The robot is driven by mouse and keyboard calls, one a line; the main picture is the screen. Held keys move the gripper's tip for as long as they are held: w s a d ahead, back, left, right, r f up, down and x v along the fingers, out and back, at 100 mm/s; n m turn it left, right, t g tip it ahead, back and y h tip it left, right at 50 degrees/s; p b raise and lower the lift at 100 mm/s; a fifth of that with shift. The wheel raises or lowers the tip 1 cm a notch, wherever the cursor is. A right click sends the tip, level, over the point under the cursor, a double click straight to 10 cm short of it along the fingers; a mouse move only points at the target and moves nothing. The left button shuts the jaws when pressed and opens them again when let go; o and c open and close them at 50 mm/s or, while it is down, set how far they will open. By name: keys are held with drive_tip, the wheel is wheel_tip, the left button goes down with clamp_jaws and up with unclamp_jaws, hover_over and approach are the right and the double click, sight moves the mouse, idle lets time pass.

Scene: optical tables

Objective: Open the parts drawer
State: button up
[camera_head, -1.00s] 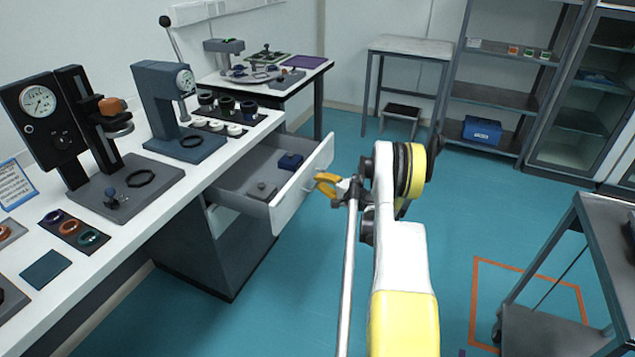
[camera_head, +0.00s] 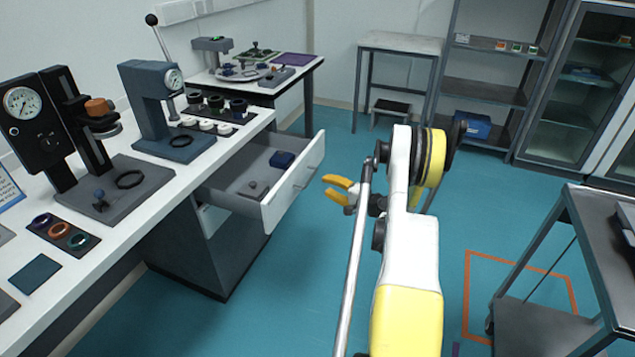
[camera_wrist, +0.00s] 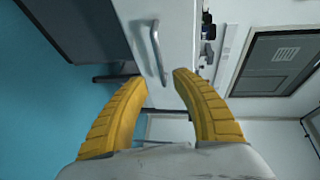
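The parts drawer (camera_head: 285,199) stands pulled out from under the white bench, with its white front and bar handle toward the open floor. A dark blue box (camera_head: 282,159) and a small grey part lie inside it. My gripper (camera_head: 330,186) is to the right of the drawer front, apart from it, with its yellow fingers spread and empty. In the wrist view the drawer's handle (camera_wrist: 158,52) lies ahead of the open fingers (camera_wrist: 160,80), and nothing is between them.
The bench (camera_head: 150,200) carries a gauge press, a dial stand and trays of rings. A grey cart (camera_head: 590,230) stands at the right. A small table (camera_head: 400,43) and shelves stand at the back.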

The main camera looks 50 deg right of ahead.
drive_tip(key=shift+s+a+r, duration=0.1)
drive_tip(key=shift+s+r, duration=0.05)
drive_tip(key=shift+s, duration=0.65)
drive_tip(key=shift+s+r, duration=0.15)
drive_tip(key=shift+s, duration=0.6)
drive_tip(key=shift+w, duration=0.1)
drive_tip(key=w+a+r+n+g+y, duration=0.1)
drive_tip(key=w+a+r+n+g, duration=0.1)
drive_tip(key=w+a+r, duration=0.35)
drive_tip(key=w+a+r+n+g+y, duration=0.25)
drive_tip(key=a+r, duration=0.35)
drive_tip(key=a, duration=0.4)
drive_tip(key=a+r+n+g, duration=0.2)
drive_tip(key=a+r+n, duration=0.35)
drive_tip(key=a, duration=0.85)
drive_tip(key=s+a+r+n+g+h, duration=0.1)
drive_tip(key=s+a+r+n, duration=0.15)
drive_tip(key=s+a, duration=0.4)
drive_tip(key=s+a+r+n+g, duration=0.1)
drive_tip(key=s+a+r, duration=0.35)
drive_tip(key=a, duration=0.35)
drive_tip(key=s+a+f+n+h, duration=0.1)
drive_tip(key=s+a+n, duration=0.3)
drive_tip(key=s, duration=0.9)
drive_tip(key=shift+a+f+h, duration=0.35)
drive_tip(key=shift+a+f, duration=0.05)
drive_tip(key=shift+a, duration=0.45)
